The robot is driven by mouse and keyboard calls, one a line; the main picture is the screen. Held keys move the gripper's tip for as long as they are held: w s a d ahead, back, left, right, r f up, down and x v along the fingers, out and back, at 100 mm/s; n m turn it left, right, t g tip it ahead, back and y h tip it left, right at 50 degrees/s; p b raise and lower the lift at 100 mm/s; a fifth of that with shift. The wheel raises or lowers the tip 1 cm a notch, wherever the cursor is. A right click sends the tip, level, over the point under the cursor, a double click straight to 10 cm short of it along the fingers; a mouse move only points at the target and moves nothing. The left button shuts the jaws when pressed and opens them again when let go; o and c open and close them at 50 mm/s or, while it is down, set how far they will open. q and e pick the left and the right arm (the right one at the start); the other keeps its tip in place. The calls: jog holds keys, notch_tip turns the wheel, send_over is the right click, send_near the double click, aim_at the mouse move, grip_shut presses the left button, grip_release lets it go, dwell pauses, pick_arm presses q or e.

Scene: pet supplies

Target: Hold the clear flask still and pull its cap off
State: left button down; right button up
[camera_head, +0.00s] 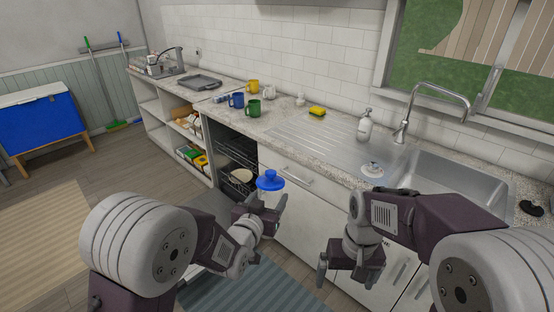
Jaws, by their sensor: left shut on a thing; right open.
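A blue cap (270,181) with a round knob on top shows at the middle of the head view, in front of the white cabinets. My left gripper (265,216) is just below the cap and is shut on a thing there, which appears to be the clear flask. The flask's clear body is hard to make out between the fingers. The cap appears upright and seated on top. My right gripper (346,279) is open and empty, fingers pointing down, to the right of and lower than the cap, clearly apart from it.
The counter (300,150) runs behind, with several mugs, a yellow sponge (317,112) and a soap bottle (365,126). A sink (475,180) with a tap (410,110) is at right. An open dishwasher (238,158) is behind my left gripper. Space between my grippers is clear.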

jog(key=w+a+r+t, duration=0.1)
jog(key=w+a+r, duration=0.1)
jog(key=w+r, duration=0.85)
notch_tip(320, 180, up, 15)
jog(key=n+t+y, duration=0.2)
jog(key=n+t, duration=0.1)
send_over(271, 172)
jog(key=s+d, duration=0.2)
jog(key=s, duration=0.2)
jog(key=x, duration=1.2)
jog(key=shift+w+f, duration=0.15)
jog(key=c, duration=1.7)
jog(key=shift+o, duration=0.2)
